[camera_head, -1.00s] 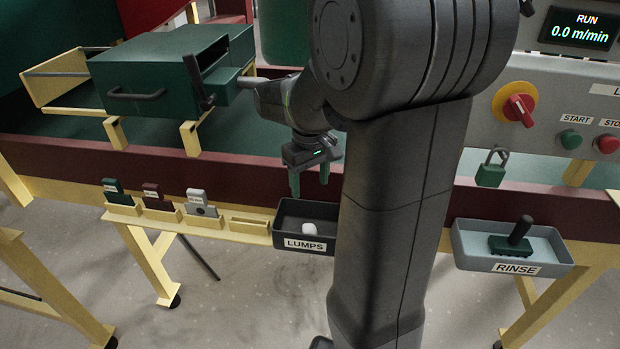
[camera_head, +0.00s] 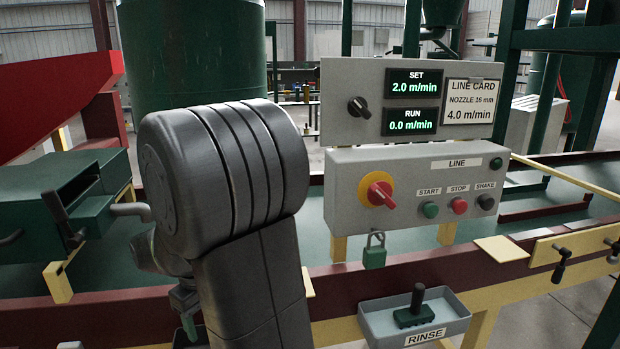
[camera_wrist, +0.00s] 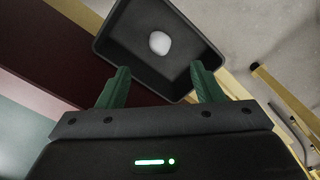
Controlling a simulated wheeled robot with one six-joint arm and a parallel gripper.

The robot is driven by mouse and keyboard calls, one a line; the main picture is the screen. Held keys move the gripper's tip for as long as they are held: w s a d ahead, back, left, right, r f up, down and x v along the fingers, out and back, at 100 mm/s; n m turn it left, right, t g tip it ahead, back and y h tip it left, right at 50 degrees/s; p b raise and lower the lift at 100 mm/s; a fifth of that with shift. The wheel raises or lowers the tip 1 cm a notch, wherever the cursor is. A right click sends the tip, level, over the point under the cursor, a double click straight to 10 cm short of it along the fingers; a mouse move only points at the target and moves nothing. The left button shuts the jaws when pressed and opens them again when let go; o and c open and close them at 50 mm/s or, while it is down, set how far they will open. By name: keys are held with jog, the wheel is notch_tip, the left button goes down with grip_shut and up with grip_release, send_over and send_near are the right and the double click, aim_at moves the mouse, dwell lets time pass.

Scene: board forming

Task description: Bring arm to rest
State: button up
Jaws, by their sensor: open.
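My gripper (camera_wrist: 158,88) is open and empty in the wrist view, its two green fingers apart. It is over the near side of a dark tray (camera_wrist: 108,50) holding one white lump (camera_wrist: 160,43). The lump lies on the tray floor, clear of the fingers. In the head view my own arm fills the left middle. Only part of my gripper (camera_head: 187,312) shows there, low behind the arm, and the dark tray is mostly hidden.
A control panel (camera_head: 345,205) with a red-yellow switch and a green padlock (camera_head: 374,252) stands right of my arm. Below it is the RINSE tray (camera_head: 455,325) with a dark-handled tool (camera_head: 414,310). A green box (camera_head: 25,200) is at left.

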notch_tip(320, 180, down, 9)
jog(key=shift+r+b, duration=0.1)
jog(key=shift+b, duration=0.2)
jog(key=shift+p, duration=0.3)
jog(key=shift+r+p, duration=0.8)
jog(key=shift+r, duration=0.2)
jog(key=shift+f, duration=0.1)
